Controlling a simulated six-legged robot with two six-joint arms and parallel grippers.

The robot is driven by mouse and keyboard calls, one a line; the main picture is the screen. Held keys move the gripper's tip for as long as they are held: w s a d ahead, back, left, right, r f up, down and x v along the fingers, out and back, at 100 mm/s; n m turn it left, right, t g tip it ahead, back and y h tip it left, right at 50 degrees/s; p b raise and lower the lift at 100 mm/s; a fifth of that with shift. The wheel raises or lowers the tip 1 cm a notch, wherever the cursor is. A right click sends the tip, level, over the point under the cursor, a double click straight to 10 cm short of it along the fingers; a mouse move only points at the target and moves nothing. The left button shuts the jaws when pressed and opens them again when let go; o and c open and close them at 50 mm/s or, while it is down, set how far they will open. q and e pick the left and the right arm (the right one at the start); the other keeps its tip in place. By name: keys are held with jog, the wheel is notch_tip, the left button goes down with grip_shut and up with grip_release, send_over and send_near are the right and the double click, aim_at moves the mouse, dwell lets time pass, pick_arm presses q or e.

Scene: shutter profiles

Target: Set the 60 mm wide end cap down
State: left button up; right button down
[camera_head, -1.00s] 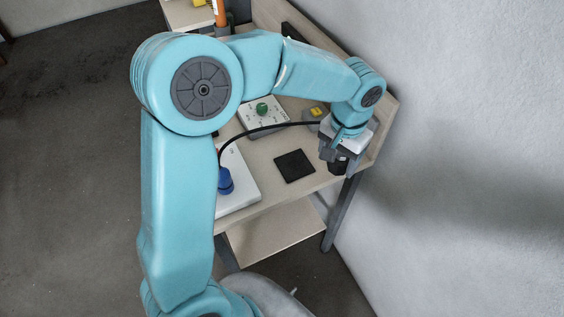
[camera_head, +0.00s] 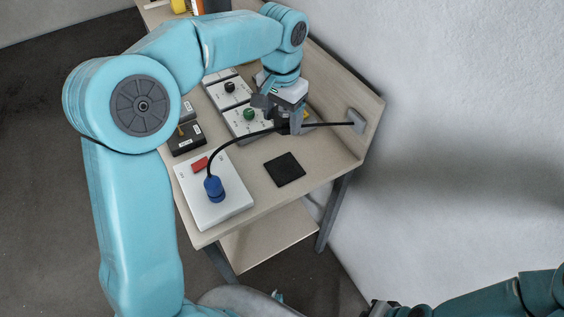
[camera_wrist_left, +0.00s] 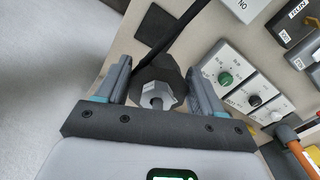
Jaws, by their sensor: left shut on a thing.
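My left gripper (camera_head: 278,108) is above the back right part of the table, in front of the knob boxes. In the left wrist view its fingers (camera_wrist_left: 158,88) are shut on a dark, many-sided end cap (camera_wrist_left: 150,74) with a grey knob at its middle. The cap's width cannot be read. In the head view the cap is mostly hidden under the gripper, and whether it touches the table cannot be told. A black square pad (camera_head: 284,169) lies bare on the table. My right gripper (camera_head: 382,308) shows only partly at the bottom edge.
A black cable (camera_head: 327,125) runs from a blue plug (camera_head: 214,188) on a white plate (camera_head: 225,209) past my gripper to a wall box (camera_head: 356,120). A green-knob box (camera_head: 239,124) and a black-knob box (camera_head: 224,94) stand behind.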

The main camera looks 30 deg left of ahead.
aim_at(282, 130)
pick_arm(q)
notch_tip(282, 130, down, 17)
jog(key=shift+r+p, duration=0.2)
jog(key=shift+p, duration=0.3)
jog(key=o, duration=1)
jog(key=shift+o, duration=0.2)
jog(key=shift+r, duration=0.25)
notch_tip(282, 130, up, 12)
jog(key=shift+f+b, duration=0.1)
jog(key=shift+b, duration=0.3)
